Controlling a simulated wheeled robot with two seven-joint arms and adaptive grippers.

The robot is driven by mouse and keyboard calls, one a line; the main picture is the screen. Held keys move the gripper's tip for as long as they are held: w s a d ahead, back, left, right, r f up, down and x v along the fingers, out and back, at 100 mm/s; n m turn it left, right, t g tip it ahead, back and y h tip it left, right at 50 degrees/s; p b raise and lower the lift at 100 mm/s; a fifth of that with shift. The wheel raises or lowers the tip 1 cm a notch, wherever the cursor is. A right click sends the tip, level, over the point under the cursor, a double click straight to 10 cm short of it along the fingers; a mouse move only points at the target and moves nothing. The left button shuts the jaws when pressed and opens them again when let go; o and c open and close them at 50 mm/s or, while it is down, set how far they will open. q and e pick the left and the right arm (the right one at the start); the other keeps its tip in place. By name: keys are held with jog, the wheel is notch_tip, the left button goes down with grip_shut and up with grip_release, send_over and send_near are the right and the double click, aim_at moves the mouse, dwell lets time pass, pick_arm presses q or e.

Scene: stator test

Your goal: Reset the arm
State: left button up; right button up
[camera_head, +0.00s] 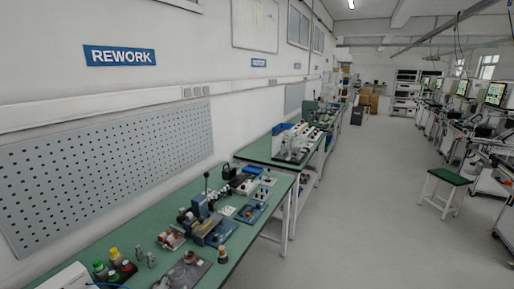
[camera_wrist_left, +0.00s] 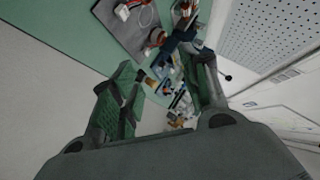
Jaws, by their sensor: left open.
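My left gripper (camera_wrist_left: 163,82) shows in the left wrist view, with its two dark green fingers spread wide apart. It is open and nothing is held between the fingers. Bench items show in the gap beyond the fingertips, apart from them as far as I can tell. Neither gripper nor arm shows in the head view. My right gripper is in neither view.
A green workbench (camera_head: 128,243) runs along the left wall, with a blue-grey press fixture (camera_head: 208,222), a grey tray (camera_head: 187,275) and coloured-capped bottles (camera_head: 113,256). A perforated panel (camera_head: 100,165) hangs above. A green-topped stool (camera_head: 450,178) stands right; the aisle floor (camera_head: 365,220) is clear.

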pick_arm(q)
jog(key=s+d+f+n+g+h, duration=0.15)
jog(key=s+f+n+g, duration=0.25)
jog(key=s, duration=0.5)
jog(key=s+d+f+n+g+h, duration=0.1)
jog(key=s+d+f+n+g, duration=0.2)
jog(key=s, duration=0.6)
jog(key=s+a+f+g+p, duration=0.1)
jog(key=s+f+g+p, duration=0.15)
jog(key=f, duration=2.95)
jog(key=s+a+f+p, duration=0.1)
jog(key=s+a+f, duration=0.1)
jog(key=s+f, duration=0.6)
jog(key=s+a+f+p, duration=0.1)
jog(key=s+a+f, duration=0.1)
jog(key=s+f, duration=0.6)
jog(key=s+g, duration=0.1)
jog(key=s, duration=0.5)
jog(key=shift+s+f+p, duration=0.3)
jog(key=shift+f+p, duration=0.05)
jog(key=shift+f, duration=0.05)
jog(key=shift+a, duration=0.1)
